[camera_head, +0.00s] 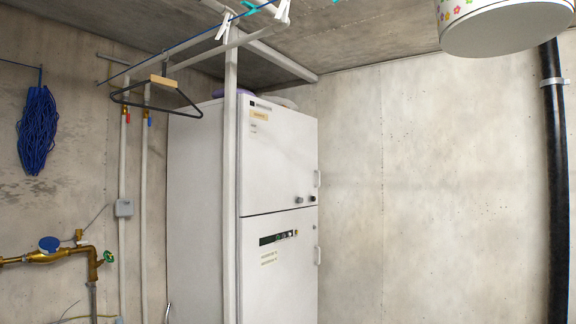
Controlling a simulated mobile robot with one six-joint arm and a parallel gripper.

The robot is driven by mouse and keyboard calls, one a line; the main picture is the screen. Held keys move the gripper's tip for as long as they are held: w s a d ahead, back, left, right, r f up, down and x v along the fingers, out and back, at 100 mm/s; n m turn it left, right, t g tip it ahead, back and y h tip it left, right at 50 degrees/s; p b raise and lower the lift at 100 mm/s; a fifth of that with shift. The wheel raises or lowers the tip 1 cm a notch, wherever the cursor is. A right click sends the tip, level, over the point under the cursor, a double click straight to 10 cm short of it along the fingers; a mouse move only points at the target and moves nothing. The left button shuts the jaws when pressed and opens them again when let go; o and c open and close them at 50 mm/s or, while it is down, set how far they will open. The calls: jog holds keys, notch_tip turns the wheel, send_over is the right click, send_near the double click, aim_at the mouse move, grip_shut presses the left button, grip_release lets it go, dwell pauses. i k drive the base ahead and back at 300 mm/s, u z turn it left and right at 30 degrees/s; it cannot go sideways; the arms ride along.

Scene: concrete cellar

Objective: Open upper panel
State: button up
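A tall white cabinet (204,200) stands in the back corner, with an upper and a lower front panel. The upper panel (278,160) looks shut, flush with the cabinet front. My gripper is not in view.
A pale vertical pole (230,130) stands in front of the cabinet's left front edge. A hanger (157,98) and clothespins hang from a line at upper left. Pipes run along the left wall. A black pipe (556,190) and a flowered lamp shade (505,25) are at right.

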aim_at(278, 145)
jog(key=z, duration=0.1)
jog(key=i, duration=2.3)
jog(key=u, duration=0.65)
jog(key=i, duration=0.65)
jog(key=u, duration=0.25)
